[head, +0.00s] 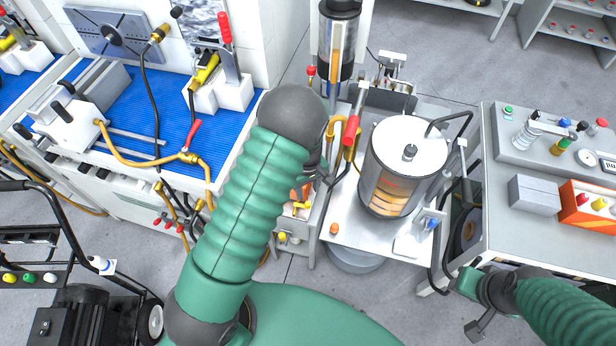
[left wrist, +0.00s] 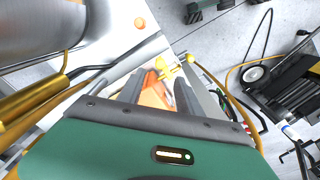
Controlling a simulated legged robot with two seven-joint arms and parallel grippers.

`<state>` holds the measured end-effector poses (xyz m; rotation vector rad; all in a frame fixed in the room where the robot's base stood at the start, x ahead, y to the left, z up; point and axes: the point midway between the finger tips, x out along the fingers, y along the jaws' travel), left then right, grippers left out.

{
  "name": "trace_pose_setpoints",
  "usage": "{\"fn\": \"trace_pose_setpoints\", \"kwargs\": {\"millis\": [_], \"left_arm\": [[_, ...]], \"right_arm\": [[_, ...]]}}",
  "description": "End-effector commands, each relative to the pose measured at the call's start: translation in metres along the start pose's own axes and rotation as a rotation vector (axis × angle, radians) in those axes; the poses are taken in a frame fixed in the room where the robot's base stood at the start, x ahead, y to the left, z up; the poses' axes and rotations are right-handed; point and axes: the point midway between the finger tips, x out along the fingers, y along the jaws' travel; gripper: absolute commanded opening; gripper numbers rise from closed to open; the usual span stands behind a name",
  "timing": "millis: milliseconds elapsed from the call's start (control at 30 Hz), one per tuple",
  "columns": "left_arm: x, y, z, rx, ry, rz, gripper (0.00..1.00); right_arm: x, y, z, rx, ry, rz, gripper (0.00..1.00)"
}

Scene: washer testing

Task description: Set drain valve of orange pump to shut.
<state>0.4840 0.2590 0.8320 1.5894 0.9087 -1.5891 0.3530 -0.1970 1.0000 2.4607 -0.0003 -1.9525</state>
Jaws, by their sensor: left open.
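The orange pump (left wrist: 153,92) shows in the left wrist view between and beyond the two dark fingers of my left gripper (left wrist: 160,92). A yellow valve handle (left wrist: 167,69) lies just past the fingertips, with a small yellow knob to its right. Nothing is seen between the fingers that they grip, and they stand apart. In the head view the pump (head: 299,191) is mostly hidden behind my left arm, with yellow parts (head: 302,206) below it. Which yellow part is the drain valve, and its exact setting, I cannot tell. My right gripper (head: 481,326) is at the lower right, away from the pump.
A metal-and-glass drum (head: 405,165) stands on a plate right of the pump. A blue-matted bench (head: 150,120) with hoses and red levers is at the left. A grey table (head: 500,230) is at the right. Yellow hoses (head: 208,175) hang near my left arm.

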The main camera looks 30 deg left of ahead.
Motion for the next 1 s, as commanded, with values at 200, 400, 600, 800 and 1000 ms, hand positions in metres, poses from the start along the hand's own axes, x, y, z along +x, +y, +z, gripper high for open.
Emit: {"fn": "trace_pose_setpoints", "kwargs": {"millis": [200, 400, 600, 800, 1000], "left_arm": [[-0.059, 0.002, 0.000, 0.003, 0.001, 0.002, 0.42], [-0.083, 0.001, 0.000, 0.001, -0.001, -0.001, 0.42], [-0.085, 0.001, 0.000, 0.001, -0.001, -0.001, 0.42], [-0.085, 0.001, 0.000, 0.001, -0.001, -0.001, 0.42], [-0.104, -0.009, 0.019, 0.132, 0.004, 0.031, 0.42]], "right_arm": [[0.000, 0.000, 0.000, 0.000, 0.000, 0.000, 0.36], [0.000, 0.000, 0.000, 0.000, 0.000, 0.000, 0.36], [-0.001, 0.000, 0.000, 0.000, 0.000, 0.000, 0.36], [-0.001, 0.000, 0.000, 0.000, 0.000, 0.000, 0.36], [-0.001, 0.000, 0.000, 0.000, 0.000, 0.000, 0.36]]}}
